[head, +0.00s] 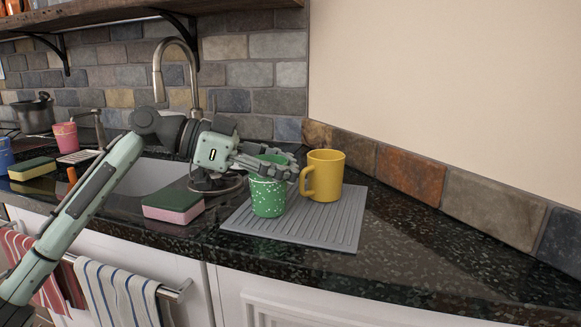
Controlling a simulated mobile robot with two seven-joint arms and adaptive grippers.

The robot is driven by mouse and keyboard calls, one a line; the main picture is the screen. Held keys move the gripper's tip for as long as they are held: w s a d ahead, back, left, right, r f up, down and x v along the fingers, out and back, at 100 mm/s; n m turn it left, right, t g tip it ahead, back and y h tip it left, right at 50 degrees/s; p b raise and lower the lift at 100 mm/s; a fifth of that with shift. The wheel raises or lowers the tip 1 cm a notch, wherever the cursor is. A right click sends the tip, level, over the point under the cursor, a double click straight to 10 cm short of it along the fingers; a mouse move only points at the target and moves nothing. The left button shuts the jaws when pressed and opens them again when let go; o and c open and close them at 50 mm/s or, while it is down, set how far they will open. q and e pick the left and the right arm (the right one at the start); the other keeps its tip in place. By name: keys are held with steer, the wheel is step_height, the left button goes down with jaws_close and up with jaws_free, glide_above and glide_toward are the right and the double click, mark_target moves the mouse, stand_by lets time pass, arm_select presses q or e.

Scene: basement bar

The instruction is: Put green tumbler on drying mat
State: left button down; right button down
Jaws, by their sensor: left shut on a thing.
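The green tumbler (268,198) with white speckles is upright over the left part of the grey ribbed drying mat (318,234). Its base looks to be at or just above the mat; I cannot tell if it touches. My left gripper (270,168) is shut on the tumbler near its rim, reaching in from the left and hiding part of the top. A yellow mug (325,176) stands on the mat just right of the tumbler, its handle towards the tumbler. My right gripper is not in view.
A pink and green sponge (173,206) lies left of the mat, near the sink (150,176). A tall faucet (160,78) rises behind my left arm. The dark counter right of the mat is clear. Striped towels (117,293) hang in front below the counter.

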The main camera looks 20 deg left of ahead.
arm_select(q)
steer(key=shift+f, duration=0.15)
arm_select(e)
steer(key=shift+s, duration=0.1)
arm_select(q)
steer(key=c, duration=0.6)
jaws_free()
steer(key=shift+c, duration=0.2)
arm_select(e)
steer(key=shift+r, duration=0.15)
arm_select(q)
steer(key=shift+a+r, duration=0.25)
steer(key=b+v, duration=0.1)
steer(key=v, duration=1)
steer(key=shift+a+b, duration=0.25)
steer(key=shift+b, duration=0.05)
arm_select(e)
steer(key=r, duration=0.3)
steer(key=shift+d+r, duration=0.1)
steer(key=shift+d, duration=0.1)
arm_select(q)
steer(key=shift+s+d, duration=0.1)
steer(key=shift+s, duration=0.1)
